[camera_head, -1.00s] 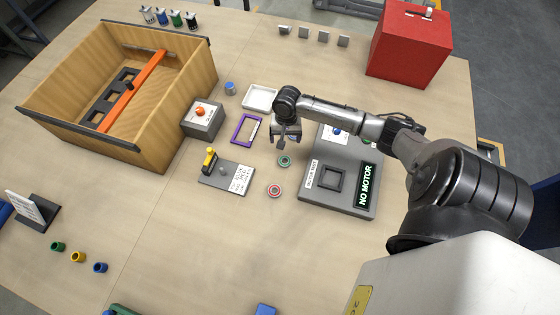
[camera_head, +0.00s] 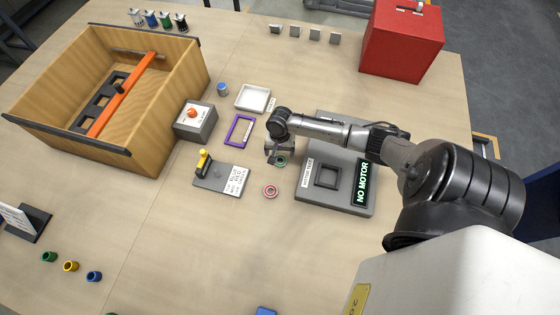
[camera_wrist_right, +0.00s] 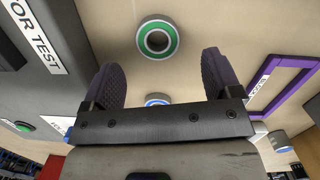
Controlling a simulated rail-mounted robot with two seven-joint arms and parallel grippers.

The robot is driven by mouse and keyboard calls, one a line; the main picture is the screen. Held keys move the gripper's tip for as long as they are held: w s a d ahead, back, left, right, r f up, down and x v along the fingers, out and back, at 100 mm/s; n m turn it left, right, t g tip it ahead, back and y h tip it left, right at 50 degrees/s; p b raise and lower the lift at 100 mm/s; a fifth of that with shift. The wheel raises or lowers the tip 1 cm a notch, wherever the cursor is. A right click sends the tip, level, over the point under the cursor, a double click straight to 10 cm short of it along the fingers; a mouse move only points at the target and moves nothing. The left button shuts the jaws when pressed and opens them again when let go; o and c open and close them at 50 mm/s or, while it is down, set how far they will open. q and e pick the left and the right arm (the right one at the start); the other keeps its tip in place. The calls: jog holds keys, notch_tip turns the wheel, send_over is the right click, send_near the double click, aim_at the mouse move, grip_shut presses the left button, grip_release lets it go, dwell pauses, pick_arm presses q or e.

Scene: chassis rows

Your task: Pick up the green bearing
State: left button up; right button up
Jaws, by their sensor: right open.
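The green bearing (camera_head: 280,161) is a small ring lying flat on the wooden table, left of the grey motor test plate. My left gripper is not in view.
A red bearing (camera_head: 270,191) lies nearby. The motor test plate (camera_head: 340,203) is close on the right, and a purple frame (camera_head: 228,140) on the left. A lever stand (camera_head: 222,182) and a white tray (camera_head: 252,107) are also near.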

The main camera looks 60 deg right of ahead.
aim_at(280, 162)
jog(key=shift+s+a+f+b, duration=0.15)
jog(key=shift+f+b, duration=0.1)
jog(key=shift+f, duration=0.9)
jog(key=shift+s+a+f+b, duration=0.1)
jog(key=shift+a+f+b, duration=0.1)
jog(key=shift+f, duration=0.9)
jog(key=c, duration=1.1)
